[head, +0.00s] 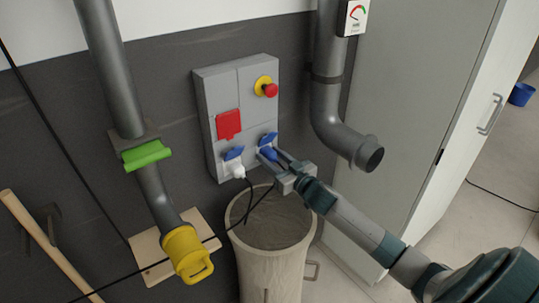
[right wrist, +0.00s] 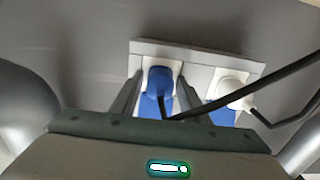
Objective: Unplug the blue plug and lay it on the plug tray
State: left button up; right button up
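The blue plug (head: 268,154) is in the lower right socket of the grey wall panel (head: 218,85), under a raised blue lid (head: 268,138). It also shows in the right wrist view (right wrist: 159,79), with a dark cable running from it. My right gripper (head: 268,158) is at the plug; in the right wrist view its two fingers stand on either side of the plug, with narrow gaps seeming to show. The fingers partly hide the plug in the head view. My left gripper is not in view. I cannot identify a plug tray for certain.
A white plug (head: 237,170) sits in the socket to the left. A bin (head: 265,265) stands below the panel. Pipes (head: 326,100) flank the panel, the left one ending in a yellow cap (head: 187,254) before a pale board (head: 150,276). A grey cabinet (head: 415,100) stands right.

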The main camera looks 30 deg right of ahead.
aim_at(277, 161)
grip_shut()
jog(key=shift+s+f, duration=0.1)
jog(key=shift+s, duration=0.15)
jog(key=shift+s+d+p, duration=0.1)
jog(key=shift+s+p, duration=0.45)
jog(key=shift+s, duration=0.3)
jog(key=shift+s+d+p, duration=0.15)
jog(key=shift+s+p, duration=0.65)
jog(key=shift+s, duration=1.05)
